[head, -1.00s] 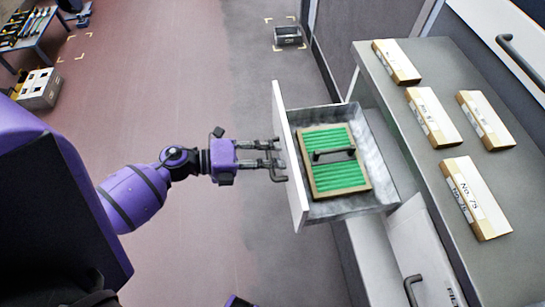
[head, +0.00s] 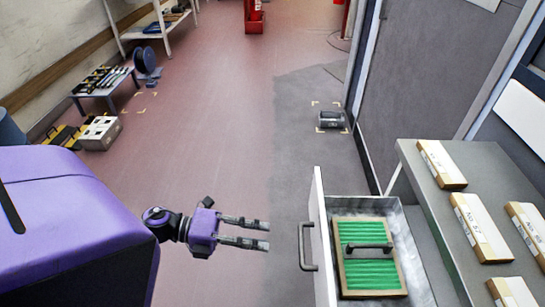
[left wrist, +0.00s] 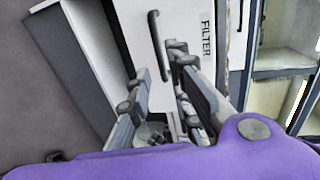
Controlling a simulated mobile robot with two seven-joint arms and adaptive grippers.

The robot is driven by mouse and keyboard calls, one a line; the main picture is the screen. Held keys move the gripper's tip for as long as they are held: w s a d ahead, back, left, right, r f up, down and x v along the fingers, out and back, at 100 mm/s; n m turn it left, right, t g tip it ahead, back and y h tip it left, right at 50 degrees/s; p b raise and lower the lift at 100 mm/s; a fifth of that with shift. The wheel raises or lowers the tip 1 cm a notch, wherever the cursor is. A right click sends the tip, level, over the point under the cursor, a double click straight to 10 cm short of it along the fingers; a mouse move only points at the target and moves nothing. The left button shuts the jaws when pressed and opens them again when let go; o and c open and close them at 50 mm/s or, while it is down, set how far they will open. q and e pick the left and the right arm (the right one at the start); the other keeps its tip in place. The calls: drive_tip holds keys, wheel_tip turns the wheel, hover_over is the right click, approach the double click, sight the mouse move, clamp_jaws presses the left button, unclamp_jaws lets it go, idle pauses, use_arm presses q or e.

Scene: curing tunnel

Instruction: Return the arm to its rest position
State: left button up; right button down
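My left gripper (head: 268,235) is open and empty in the head view, with its two fingers apart and pointing right. It is left of the drawer handle (head: 303,247), with a gap between them. The drawer (head: 322,240) is pulled out and holds a green pleated filter (head: 372,272) in a tan frame with a dark handle on top. In the left wrist view the gripper fingers (left wrist: 158,68) are apart, with a white panel and dark handle (left wrist: 157,37) beyond them. My right gripper is not in view.
A grey counter (head: 412,165) with several labelled cartons (head: 442,163) stands at the right. The floor (head: 230,150) left of the drawer is open. A low table (head: 105,85) and boxes (head: 100,132) stand at the far left.

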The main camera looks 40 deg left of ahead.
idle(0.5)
